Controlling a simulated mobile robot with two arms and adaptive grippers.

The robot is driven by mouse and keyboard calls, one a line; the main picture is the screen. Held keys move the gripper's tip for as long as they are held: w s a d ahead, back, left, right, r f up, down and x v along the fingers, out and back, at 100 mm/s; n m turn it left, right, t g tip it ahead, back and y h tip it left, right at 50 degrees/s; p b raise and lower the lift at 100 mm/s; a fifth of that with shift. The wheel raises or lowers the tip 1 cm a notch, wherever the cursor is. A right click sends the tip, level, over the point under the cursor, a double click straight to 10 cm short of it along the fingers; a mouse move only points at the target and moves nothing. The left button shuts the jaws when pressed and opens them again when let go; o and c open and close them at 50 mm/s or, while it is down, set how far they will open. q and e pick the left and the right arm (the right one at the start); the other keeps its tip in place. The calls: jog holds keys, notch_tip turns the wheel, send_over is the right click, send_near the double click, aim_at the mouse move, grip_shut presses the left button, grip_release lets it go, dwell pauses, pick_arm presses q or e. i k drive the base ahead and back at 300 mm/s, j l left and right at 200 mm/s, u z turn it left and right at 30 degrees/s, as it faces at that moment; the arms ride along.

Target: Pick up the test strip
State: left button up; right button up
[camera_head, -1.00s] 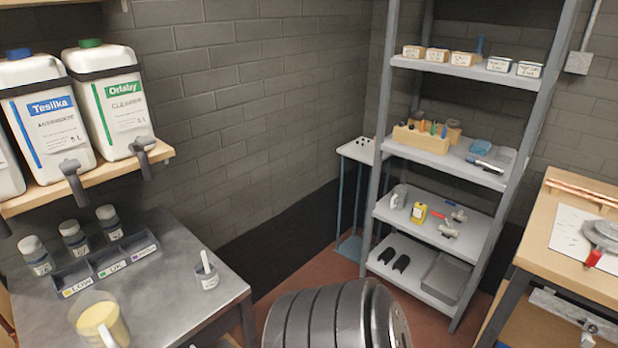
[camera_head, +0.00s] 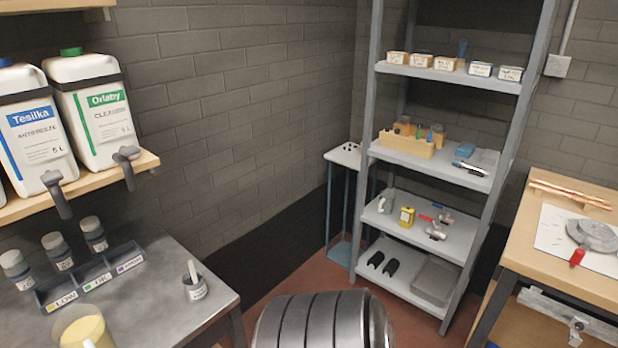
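A small grey cup (camera_head: 197,291) stands on the grey metal table at the lower left. A thin white stick or strip (camera_head: 192,271) stands tilted in the cup, its lower end hidden inside; it may be the test strip, but it is too small to be sure. Neither of my grippers shows in the head view.
Left of the cup are a tray with labelled compartments (camera_head: 96,283), several lidded jars (camera_head: 54,250) and a beaker of yellow liquid (camera_head: 84,331). Jugs stand on a shelf (camera_head: 146,164) above. Metal shelving (camera_head: 402,149) and a wooden workbench (camera_head: 541,248) stand right.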

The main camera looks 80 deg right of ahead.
aim_at(191, 267)
jog(key=k+l+z, duration=0.15)
jog(key=k, duration=0.35)
jog(key=l+z, duration=0.15)
jog(key=l, duration=0.5)
jog(key=i+l+z, duration=0.15)
jog(key=l, duration=0.5)
jog(key=i+l+z, duration=0.1)
jog(key=i+l, duration=0.25)
